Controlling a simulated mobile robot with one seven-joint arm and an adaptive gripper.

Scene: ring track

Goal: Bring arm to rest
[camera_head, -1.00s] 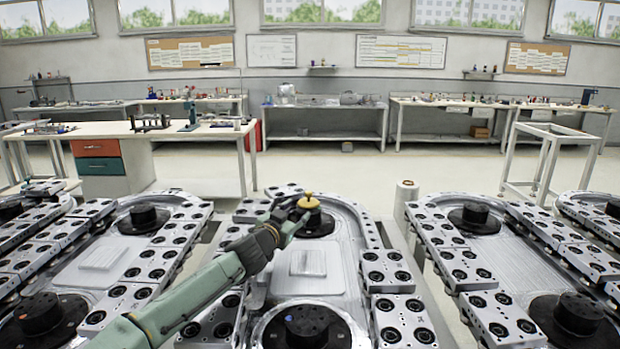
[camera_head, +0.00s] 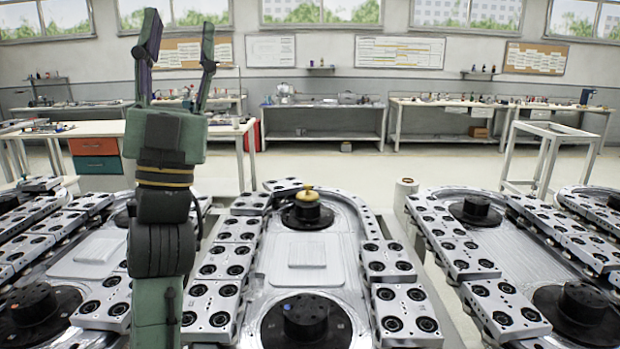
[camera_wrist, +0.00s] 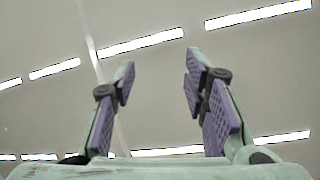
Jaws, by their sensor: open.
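My gripper (camera_head: 180,62) is raised upright at the left of the head view, its fingers pointing up, spread apart with nothing between them. In the wrist view my gripper (camera_wrist: 158,88) shows its two purple-padded fingers apart against the ceiling. My green and black arm stands vertically below it in the head view. A yellow knob-shaped piece (camera_head: 307,194) sits on the black hub (camera_head: 308,215) at the far end of the middle ring track (camera_head: 345,250), well apart from my gripper.
Ring tracks with metal carriage blocks stand left and right of the middle one. A near black hub (camera_head: 306,318) is on the middle track. A white workbench (camera_head: 225,130) is behind my arm. A pale cylinder (camera_head: 406,187) stands right of the middle track. Ceiling lights (camera_wrist: 140,43) show above.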

